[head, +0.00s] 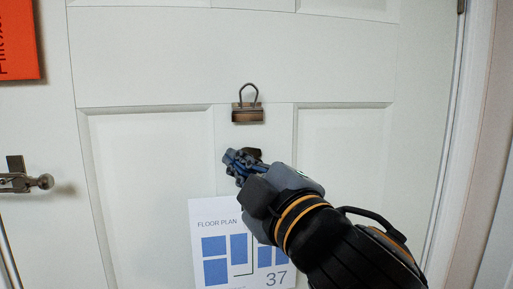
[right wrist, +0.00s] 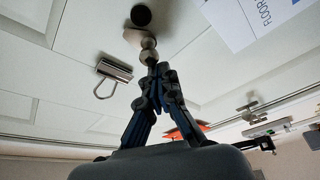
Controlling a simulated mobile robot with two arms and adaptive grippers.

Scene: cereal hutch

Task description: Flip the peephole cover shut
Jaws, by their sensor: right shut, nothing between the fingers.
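The peephole is a dark round disc (right wrist: 141,15) on the white door in the right wrist view. The peephole cover (right wrist: 138,36) is a pale metal piece with rounded knobs beside the disc; the disc's dark face shows uncovered. In the head view my gripper hides most of the peephole fitting, and only a dark part (head: 254,153) shows behind it. My right gripper (head: 231,158) is shut and empty, in front of the door just below the clip. In the right wrist view its fingertips (right wrist: 158,70) are close to the cover's knobbed end; I cannot tell whether they touch. My left gripper is not in view.
A metal clip (head: 248,115) is on the door above the gripper. A floor plan sheet (head: 205,210) hangs below, partly behind my right arm. A door handle (head: 25,182) and an orange sign (head: 18,40) are at left. The door frame (head: 460,150) stands at right.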

